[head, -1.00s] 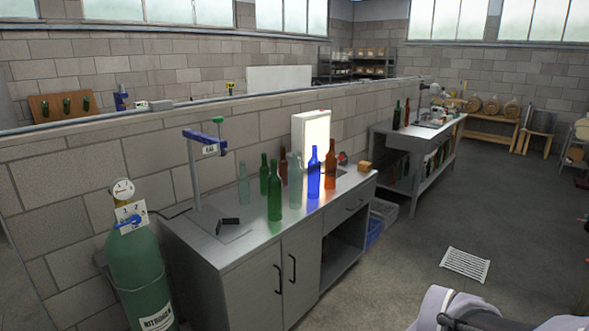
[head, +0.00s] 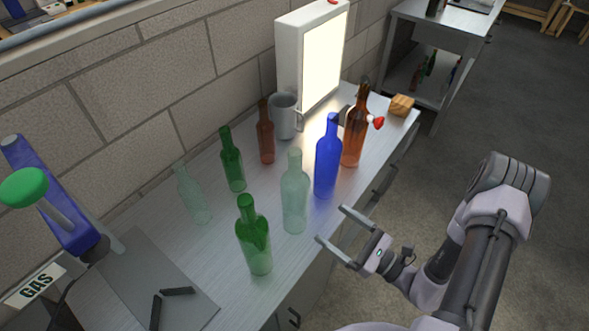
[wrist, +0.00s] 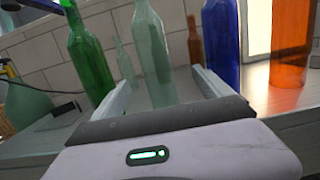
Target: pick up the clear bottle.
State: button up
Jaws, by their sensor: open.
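A clear, faintly green bottle (head: 294,200) stands upright near the front edge of the metal bench. In the wrist view this bottle (wrist: 153,60) is ahead, between the two finger lines. A smaller clear bottle (head: 193,197) stands further back and left; it also shows in the wrist view (wrist: 124,62). My gripper (head: 331,223) is open and empty at the bench's front edge, right of the nearer clear bottle and apart from it. Its fingers point toward that bottle, and it also shows in the wrist view (wrist: 162,94).
A blue bottle (head: 327,160) stands close right of the nearer clear bottle; a large green bottle (head: 254,240) stands left. A smaller green bottle (head: 232,162), two brown bottles (head: 265,136) (head: 355,130), a mug (head: 284,120) and a lit box (head: 293,60) are around.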

aim_at(305, 210)
jog(key=a, duration=0.1)
jog(key=w+a, duration=0.1)
jog(key=a, duration=0.1)
jog(key=a+b, duration=0.1)
jog(key=shift+w+a+r, duration=0.25)
jog(key=shift+w+r, duration=0.1)
jog(key=b+x, duration=0.2)
jog(key=x, duration=0.9)
jog(key=shift+w+d+f, duration=0.15)
jog(key=shift+d, duration=0.1)
grip_shut()
notch_tip(305, 210, up, 10)
jog(key=p, duration=0.4)
